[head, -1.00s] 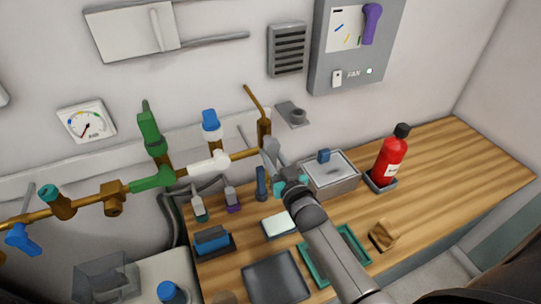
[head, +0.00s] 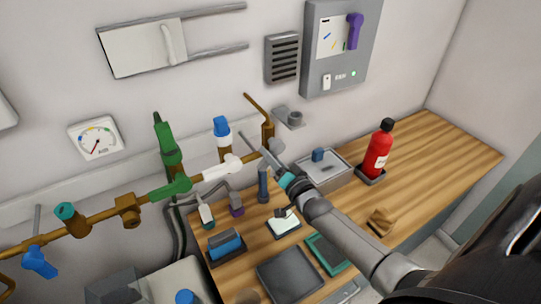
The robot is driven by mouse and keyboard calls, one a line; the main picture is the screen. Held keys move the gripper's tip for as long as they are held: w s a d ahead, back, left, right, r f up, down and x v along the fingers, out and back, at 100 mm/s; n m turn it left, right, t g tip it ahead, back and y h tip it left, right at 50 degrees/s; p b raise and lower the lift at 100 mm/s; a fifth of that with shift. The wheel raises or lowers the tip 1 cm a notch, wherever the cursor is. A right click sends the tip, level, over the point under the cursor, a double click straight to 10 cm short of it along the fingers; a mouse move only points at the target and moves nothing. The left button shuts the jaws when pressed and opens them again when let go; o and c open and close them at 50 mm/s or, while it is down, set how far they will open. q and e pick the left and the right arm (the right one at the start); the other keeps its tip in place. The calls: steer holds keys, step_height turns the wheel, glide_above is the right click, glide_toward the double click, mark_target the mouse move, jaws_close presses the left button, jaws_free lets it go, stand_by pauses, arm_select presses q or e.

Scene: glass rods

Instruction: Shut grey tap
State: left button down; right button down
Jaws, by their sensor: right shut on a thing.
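A brass pipe (head: 98,218) runs along the wall, with several coloured taps on it. My right gripper (head: 272,160) is at the pipe's right end, just below a brown fitting with a thin brass lever (head: 254,106). It is shut on a grey piece there, which I take to be the grey tap's handle. The fingers and the handle blend together, so the handle's angle cannot be told. My left gripper is not in view.
The green tap (head: 166,143) and the blue-and-white tap (head: 223,138) stand left of my right gripper. A grey tray with a lid (head: 325,170) and a red bottle (head: 378,152) stand to its right on the wooden counter. The counter's far right is clear.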

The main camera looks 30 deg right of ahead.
steer(key=shift+a+r+m, duration=0.1)
steer(key=shift+r+m, duration=0.05)
steer(key=shift+m, duration=0.45)
steer(key=shift+a+r+m, duration=0.15)
steer(key=shift+r+m, duration=0.05)
steer(key=shift+m, duration=0.7)
steer(key=m, duration=0.3)
steer(key=shift+a+r, duration=0.2)
steer(key=shift+r, duration=0.2)
steer(key=shift+r+m, duration=0.2)
steer(key=shift+m, duration=0.55)
steer(key=shift+r+m, duration=0.2)
steer(key=shift+m, duration=0.55)
steer(key=c, duration=0.6)
jaws_free()
steer(key=s, duration=1)
steer(key=s+a, duration=0.1)
steer(key=s, duration=0.4)
steer(key=shift+s, duration=0.1)
